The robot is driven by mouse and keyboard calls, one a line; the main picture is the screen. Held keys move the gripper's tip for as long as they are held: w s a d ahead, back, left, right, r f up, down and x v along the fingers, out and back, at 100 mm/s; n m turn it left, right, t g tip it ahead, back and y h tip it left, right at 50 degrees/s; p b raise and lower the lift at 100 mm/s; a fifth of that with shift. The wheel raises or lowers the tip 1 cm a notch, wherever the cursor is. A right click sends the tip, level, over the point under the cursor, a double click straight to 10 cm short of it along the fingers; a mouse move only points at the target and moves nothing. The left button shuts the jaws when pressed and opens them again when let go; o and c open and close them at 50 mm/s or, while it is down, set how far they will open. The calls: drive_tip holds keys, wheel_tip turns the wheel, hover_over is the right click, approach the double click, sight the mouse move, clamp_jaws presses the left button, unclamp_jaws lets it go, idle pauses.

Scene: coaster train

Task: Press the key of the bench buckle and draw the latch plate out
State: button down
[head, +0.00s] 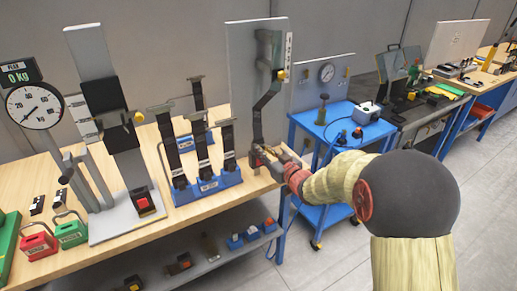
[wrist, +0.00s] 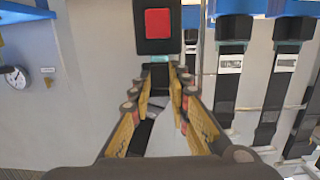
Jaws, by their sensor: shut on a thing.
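The bench buckle (wrist: 158,27) is a black block with a red square key, ahead of my fingertips at the top of the wrist view. My gripper (wrist: 161,76) is shut on the black latch plate (wrist: 160,70), just below the buckle. A short pale strip shows between plate and buckle; I cannot tell how far the tongue sits inside. In the head view my gripper (head: 262,157) is at the foot of the tall grey board (head: 242,60), where it mostly hides the buckle. The dark strap (head: 257,120) runs bent from the board's upper part down to my gripper.
A blue rack (head: 211,189) with several upright black belts stands close on the left. Further left, another board (head: 128,226) carries a red-keyed buckle (head: 143,201) near a dial scale (head: 35,106). A blue cart (head: 345,133) with a gauge panel stands to the right.

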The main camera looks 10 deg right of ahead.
sight(257, 134)
drive_tip(key=shift+r, duration=0.15)
drive_tip(key=shift+r+p, duration=1.75)
drive_tip(key=shift+r, duration=0.65)
drive_tip(key=shift+d, duration=0.1)
drive_tip(key=w+d+p, duration=0.2)
drive_tip(key=d, duration=0.6)
drive_tip(key=shift+w, duration=0.4)
idle(0.9)
